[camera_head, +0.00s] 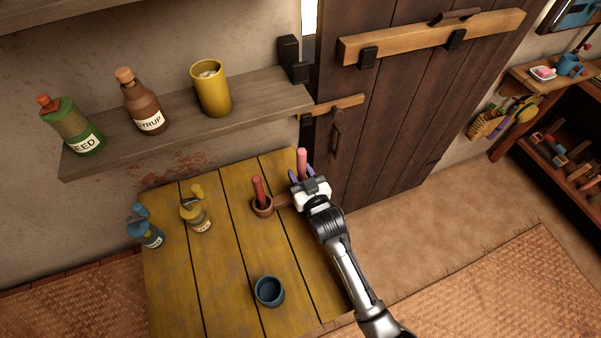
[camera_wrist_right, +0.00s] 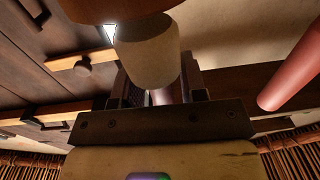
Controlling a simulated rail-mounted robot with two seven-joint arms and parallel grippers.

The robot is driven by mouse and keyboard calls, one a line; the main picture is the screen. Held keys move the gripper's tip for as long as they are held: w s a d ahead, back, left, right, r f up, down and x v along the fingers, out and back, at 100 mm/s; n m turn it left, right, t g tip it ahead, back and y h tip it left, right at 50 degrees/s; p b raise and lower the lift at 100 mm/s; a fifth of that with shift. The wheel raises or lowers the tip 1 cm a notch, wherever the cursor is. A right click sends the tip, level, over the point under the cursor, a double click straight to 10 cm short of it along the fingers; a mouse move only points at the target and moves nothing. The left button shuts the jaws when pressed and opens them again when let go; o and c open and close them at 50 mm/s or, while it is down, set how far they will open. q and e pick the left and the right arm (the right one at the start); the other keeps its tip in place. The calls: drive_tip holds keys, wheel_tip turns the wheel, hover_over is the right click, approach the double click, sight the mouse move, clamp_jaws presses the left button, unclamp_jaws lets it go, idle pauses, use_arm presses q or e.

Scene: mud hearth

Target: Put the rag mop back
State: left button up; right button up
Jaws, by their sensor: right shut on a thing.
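My right gripper (camera_head: 309,184) is at the back right edge of the yellow table, beside the door. It is shut on an upright thing with a pink end (camera_head: 302,160), which I take to be the rag mop. In the right wrist view a pale cream cylinder (camera_wrist_right: 148,55) stands at the jaws, with a reddish-brown part above it. Much of the held thing is hidden by the gripper. Just left of the gripper, a red stick (camera_head: 257,187) stands in a small brown cup (camera_head: 263,209). My left gripper is not in view.
The yellow table (camera_head: 220,270) also bears a blue cup (camera_head: 269,291), a blue-topped container (camera_head: 148,233) and a yellow-topped container (camera_head: 197,214). A shelf (camera_head: 180,133) holds two bottles and a yellow tumbler (camera_head: 211,88). The wooden door (camera_head: 400,120) stands behind the gripper.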

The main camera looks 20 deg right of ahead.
drive_tip(key=shift+s+d+f, duration=0.1)
drive_tip(key=shift+s+f, duration=0.1)
drive_tip(key=shift+f, duration=0.45)
drive_tip(key=o, duration=0.9)
drive_tip(key=shift+f, duration=0.2)
drive_tip(key=shift+r, duration=0.2)
drive_tip(key=shift+w+r, duration=0.15)
drive_tip(key=shift+r, duration=0.35)
drive_tip(key=shift+s+r+p, duration=0.15)
drive_tip(key=shift+s+p, duration=0.15)
drive_tip(key=shift+s, duration=0.85)
drive_tip(key=s+p, duration=0.1)
drive_tip(key=s, duration=0.8)
drive_tip(key=shift+s+d+r, duration=0.15)
drive_tip(key=shift+s+r, duration=0.1)
drive_tip(key=shift+s, duration=0.05)
